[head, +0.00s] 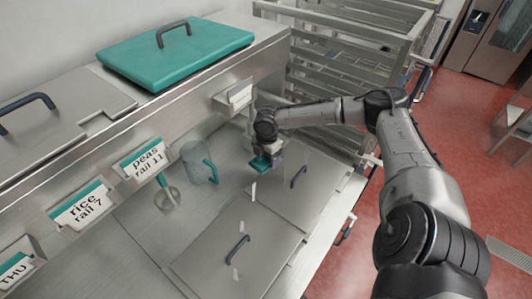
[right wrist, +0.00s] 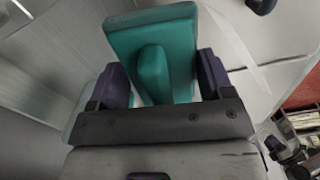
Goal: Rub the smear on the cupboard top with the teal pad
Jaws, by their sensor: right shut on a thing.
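My right gripper (head: 268,154) is shut on the teal pad (head: 260,164), low over the steel top near the back right. In the right wrist view the pad (right wrist: 182,35) has a raised teal grip (right wrist: 153,72) held between the two dark fingers. I cannot tell whether the pad touches the steel. The steel cupboard top (head: 130,240) has panels with dark handles. Small pale marks (head: 253,191) show on it, and a pale curved streak (right wrist: 232,40) shows beside the pad in the right wrist view. I cannot tell which is the smear. My left gripper is out of view.
A clear jug with a teal handle (head: 196,164) and a small cup with a utensil (head: 167,198) stand left of the gripper. Labelled card holders (head: 142,160) line the ledge. A teal lid (head: 175,53) lies above. A steel rack (head: 345,50) stands behind.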

